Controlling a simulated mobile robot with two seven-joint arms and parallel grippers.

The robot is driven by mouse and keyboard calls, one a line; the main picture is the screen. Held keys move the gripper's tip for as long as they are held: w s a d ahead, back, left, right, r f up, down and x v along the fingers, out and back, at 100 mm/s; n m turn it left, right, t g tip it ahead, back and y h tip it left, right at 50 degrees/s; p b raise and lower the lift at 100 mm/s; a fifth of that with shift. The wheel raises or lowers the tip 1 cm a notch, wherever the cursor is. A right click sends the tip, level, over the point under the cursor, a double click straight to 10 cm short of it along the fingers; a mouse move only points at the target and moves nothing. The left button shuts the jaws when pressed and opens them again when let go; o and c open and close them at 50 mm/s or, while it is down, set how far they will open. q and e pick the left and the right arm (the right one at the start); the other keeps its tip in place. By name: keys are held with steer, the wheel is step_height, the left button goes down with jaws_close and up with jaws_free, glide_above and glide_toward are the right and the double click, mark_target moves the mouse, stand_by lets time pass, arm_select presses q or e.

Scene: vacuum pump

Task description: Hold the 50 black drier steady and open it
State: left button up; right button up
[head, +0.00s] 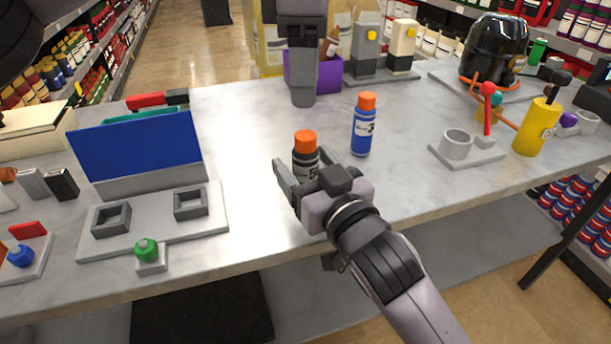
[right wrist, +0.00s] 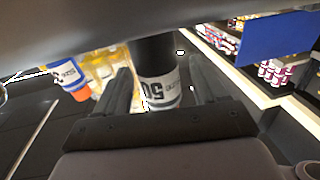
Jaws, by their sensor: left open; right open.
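The 50 black drier (head: 306,150) is a black bottle with a white label and an orange cap. It stands upright on the table near the middle. In the right wrist view the drier (right wrist: 157,75) shows its "50" label, upside down, between my two fingers. My right gripper (head: 298,178) is open around the drier, with a gap on each side in the wrist view. My left gripper (head: 303,98) is open and empty, pointing down above the table behind the drier. Its fingers overlap in the head view.
A blue bottle (head: 363,128) with an orange cap stands just right of the drier. A purple bin (head: 328,76) is behind my left gripper. A grey fixture with a blue panel (head: 138,150) is at left. A yellow cylinder (head: 537,128) stands at right.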

mark_target(305, 135)
jaws_close()
arm_select(q)
steer(key=m, duration=0.9)
steer(key=shift+m, duration=0.3)
steer(key=m, duration=0.4)
steer(key=shift+m, duration=0.3)
steer(key=m, duration=0.3)
steer(key=shift+m, duration=0.3)
steer(key=shift+f, duration=4)
